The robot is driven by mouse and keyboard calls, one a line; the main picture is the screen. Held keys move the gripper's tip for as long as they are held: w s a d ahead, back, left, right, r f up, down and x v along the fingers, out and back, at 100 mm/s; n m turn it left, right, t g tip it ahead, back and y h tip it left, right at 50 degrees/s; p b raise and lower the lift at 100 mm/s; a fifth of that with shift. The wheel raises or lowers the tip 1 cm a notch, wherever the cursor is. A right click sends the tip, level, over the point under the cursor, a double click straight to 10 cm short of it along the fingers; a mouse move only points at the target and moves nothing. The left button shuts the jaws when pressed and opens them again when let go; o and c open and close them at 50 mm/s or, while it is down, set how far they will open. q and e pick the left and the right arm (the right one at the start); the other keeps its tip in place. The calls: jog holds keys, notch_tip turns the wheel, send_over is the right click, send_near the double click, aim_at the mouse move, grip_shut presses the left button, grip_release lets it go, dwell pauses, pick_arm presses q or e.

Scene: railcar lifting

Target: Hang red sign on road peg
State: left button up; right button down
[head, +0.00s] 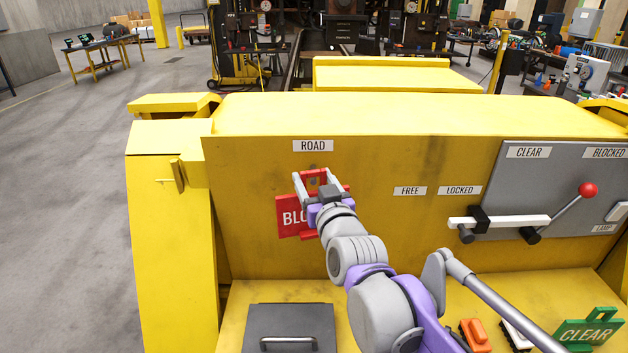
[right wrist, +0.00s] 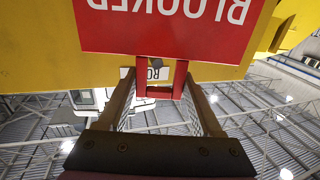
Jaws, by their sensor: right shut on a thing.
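The red BLOCKED sign (head: 288,217) hangs in front of the yellow panel, just below the ROAD label (head: 313,146). My right gripper (head: 316,182) is shut on the sign's red handle and covers part of its lettering. In the right wrist view the sign (right wrist: 165,28) shows upside down, with its handle between the two fingers. A small dark grey piece shows by the handle opening, perhaps the road peg; I cannot tell whether the handle is around it. The peg is hidden in the head view. My left gripper is not in view.
At the right, a grey plate (head: 515,185) carries a lever with a red knob (head: 588,189) and a white bar (head: 497,222). A green CLEAR sign (head: 590,332) and an orange object (head: 475,334) lie on the yellow ledge. A grey lid (head: 290,323) is at the front.

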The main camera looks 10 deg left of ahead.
jog(key=shift+w+a, duration=0.1)
jog(key=shift+w, duration=0.75)
jog(key=shift+d+p+x, duration=0.2)
jog(key=shift+p+x, duration=0.1)
jog(key=shift+x, duration=0.65)
jog(key=shift+w+a+f, duration=0.15)
jog(key=shift+w+f, duration=0.35)
jog(key=shift+w, duration=0.2)
grip_release()
